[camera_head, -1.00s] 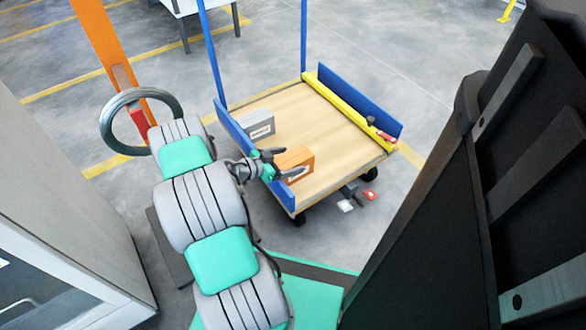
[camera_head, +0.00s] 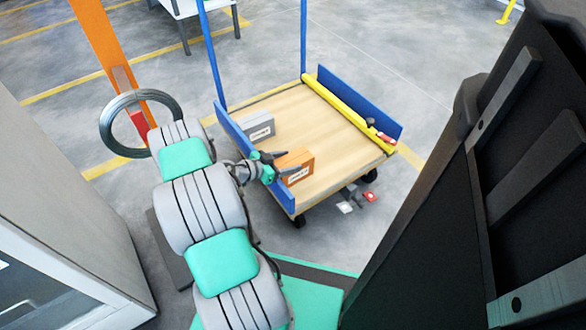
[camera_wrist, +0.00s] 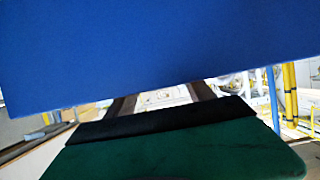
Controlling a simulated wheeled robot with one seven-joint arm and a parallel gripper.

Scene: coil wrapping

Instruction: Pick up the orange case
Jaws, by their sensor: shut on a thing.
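The orange case (camera_head: 303,157) is a small box with a white label on its front. It sits on the wooden deck of the cart (camera_head: 335,150), near the left blue side panel. My gripper (camera_head: 292,162) reaches over that panel from the left, with its dark fingers at the case, and is shut on it. I cannot tell any gap between case and deck. In the wrist view, a blue panel (camera_wrist: 150,50) fills the upper part and hides the case.
A grey case (camera_head: 256,128) stands on the deck behind the orange one. A yellow bar (camera_head: 345,105) lies along the right blue side panel. Blue posts rise at the cart's back. The middle of the deck is clear.

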